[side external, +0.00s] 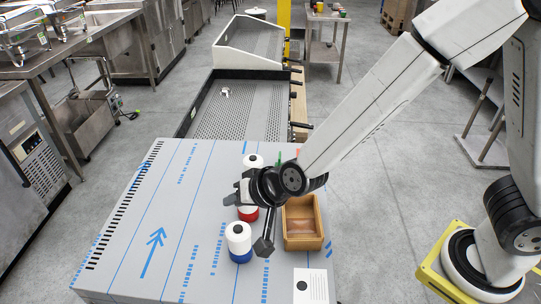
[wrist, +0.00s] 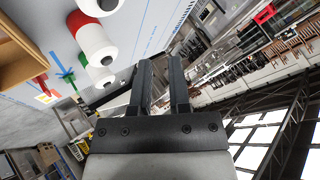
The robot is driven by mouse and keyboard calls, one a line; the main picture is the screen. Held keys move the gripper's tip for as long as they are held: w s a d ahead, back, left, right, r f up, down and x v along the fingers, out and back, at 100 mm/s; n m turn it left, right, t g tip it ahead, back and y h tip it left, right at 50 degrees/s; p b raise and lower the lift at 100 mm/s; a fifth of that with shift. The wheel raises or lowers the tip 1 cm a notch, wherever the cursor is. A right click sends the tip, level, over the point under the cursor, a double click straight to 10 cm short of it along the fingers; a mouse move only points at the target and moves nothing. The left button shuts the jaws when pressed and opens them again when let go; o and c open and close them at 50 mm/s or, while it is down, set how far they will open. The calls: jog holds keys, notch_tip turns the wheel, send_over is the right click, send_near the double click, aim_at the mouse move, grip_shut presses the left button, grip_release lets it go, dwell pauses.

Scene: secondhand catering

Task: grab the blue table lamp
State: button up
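A lamp-like piece with a white cylindrical top on a blue base (side external: 239,242) stands upright on the table, near its front, left of the wooden box. In the wrist view a white top (wrist: 98,5) cut by the upper edge is probably the same piece; its base is out of frame. A similar piece with a red base (side external: 247,213) stands just behind it, partly covered by my gripper. My gripper (wrist: 160,62) is above the table near these two, its fingers pointing left in the side view. The fingers are parted with nothing between them.
A third white-topped piece (side external: 254,161) stands farther back, its base hidden. An open wooden box (side external: 303,238) lies right of the row. A white card (side external: 310,286) lies at the front right. The table's left half (side external: 150,215) is clear. A perforated metal unit (side external: 240,110) adjoins the back.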

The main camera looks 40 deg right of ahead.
aim_at(249, 236)
jog(key=o, duration=0.9)
jog(key=shift+d+f, duration=0.2)
jog(key=shift+f, duration=0.25)
jog(key=s+f+n+t, duration=0.1)
jog(key=f+n, duration=0.1)
jog(key=s+d+f+n+t, duration=0.1)
jog(key=s+f+n, duration=0.1)
jog(key=f+n, duration=0.1)
jog(key=s+d+f+n+t+y, duration=0.1)
jog(key=f+n, duration=0.1)
jog(key=shift+s+d+f+n+t, duration=0.1)
jog(key=shift+s+f+n+t, duration=0.2)
jog(key=shift+n, duration=0.1)
jog(key=shift+s+f+n+y, duration=0.2)
jog(key=shift+s+n+y, duration=0.2)
jog(key=shift+s+n, duration=0.25)
jog(key=shift+w, duration=0.2)
jog(key=shift+x, duration=1.25)
